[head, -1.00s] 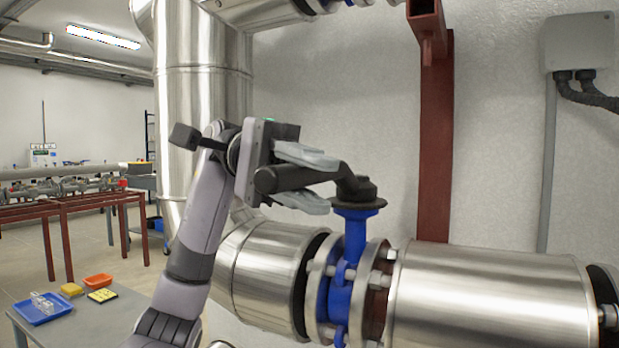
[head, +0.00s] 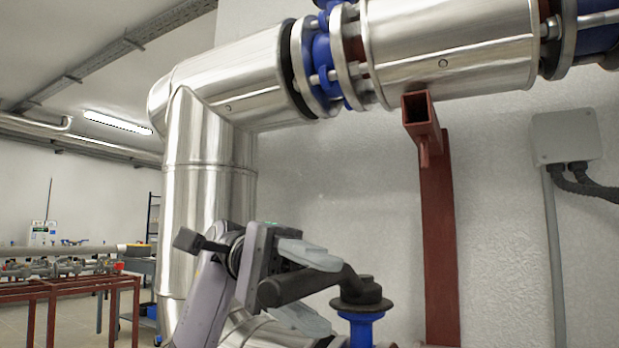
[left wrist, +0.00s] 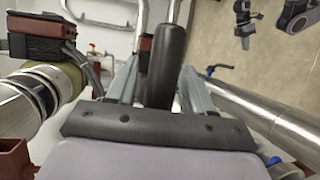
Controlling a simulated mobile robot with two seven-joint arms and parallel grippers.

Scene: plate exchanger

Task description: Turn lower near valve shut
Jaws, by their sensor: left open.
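The lower near valve shows in the head view as a blue neck (head: 361,328) at the bottom edge, with a black lever handle (head: 345,283) on top. The handle reaches left from its hub. Its grip also shows in the left wrist view (left wrist: 166,62). My left gripper (head: 303,287) is open, with one finger above the handle and one below it in the head view. In the left wrist view my left gripper (left wrist: 160,85) has its fingers on either side of the grip, with visible gaps. The valve's lower body is out of the head view.
A large metal-clad pipe (head: 450,45) with a blue flanged valve (head: 322,65) crosses overhead. A clad vertical pipe (head: 208,170) stands left, behind my arm. A red-brown post (head: 438,220) and a grey wall box (head: 566,137) are behind on the right.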

